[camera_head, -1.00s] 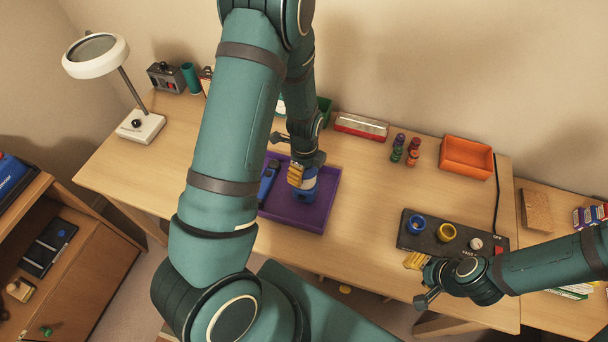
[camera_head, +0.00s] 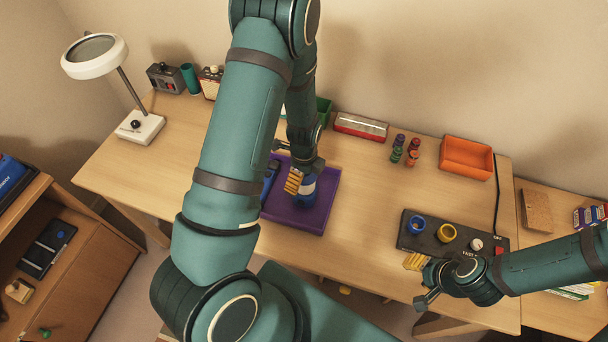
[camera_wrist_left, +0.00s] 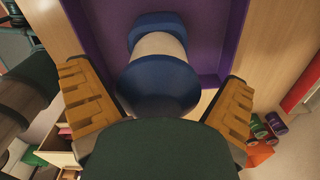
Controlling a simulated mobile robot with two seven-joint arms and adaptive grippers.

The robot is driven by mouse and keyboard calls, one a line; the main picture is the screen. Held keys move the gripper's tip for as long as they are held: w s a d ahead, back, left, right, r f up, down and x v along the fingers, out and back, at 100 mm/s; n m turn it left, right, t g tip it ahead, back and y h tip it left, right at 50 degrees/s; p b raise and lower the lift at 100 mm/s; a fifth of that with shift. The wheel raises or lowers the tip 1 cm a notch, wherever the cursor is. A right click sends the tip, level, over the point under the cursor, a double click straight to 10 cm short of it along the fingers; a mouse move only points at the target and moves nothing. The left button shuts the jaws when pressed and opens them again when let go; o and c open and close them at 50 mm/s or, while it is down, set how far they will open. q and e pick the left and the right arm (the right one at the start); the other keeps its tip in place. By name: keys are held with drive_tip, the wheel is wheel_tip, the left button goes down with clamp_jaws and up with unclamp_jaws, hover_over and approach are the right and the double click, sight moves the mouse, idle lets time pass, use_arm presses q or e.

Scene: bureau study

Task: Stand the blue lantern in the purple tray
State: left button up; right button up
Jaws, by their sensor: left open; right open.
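The blue lantern (camera_head: 307,187), blue with a pale middle band, stands in the purple tray (camera_head: 322,218) in the head view. My left gripper (camera_head: 293,182) is open just beside the lantern, partly covering it. In the left wrist view, the lantern (camera_wrist_left: 158,80) sits between the two yellow fingers of the open left gripper (camera_wrist_left: 158,100), with a gap on each side; the purple tray wall (camera_wrist_left: 208,40) shows behind it. My right gripper (camera_head: 413,263) is open and empty at the front of the desk, by the black panel.
A dark blue object (camera_head: 268,183) lies in the tray's left part. The black panel (camera_head: 425,238) holds a blue ring and a yellow ring. The desk right of the tray is clear.

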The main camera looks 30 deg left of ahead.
use_arm(q)
wheel_tip(320, 180, up, 12)
drive_tip(key=shift+r+p, duration=0.1)
drive_tip(key=shift+p, duration=0.3)
idle(0.5)
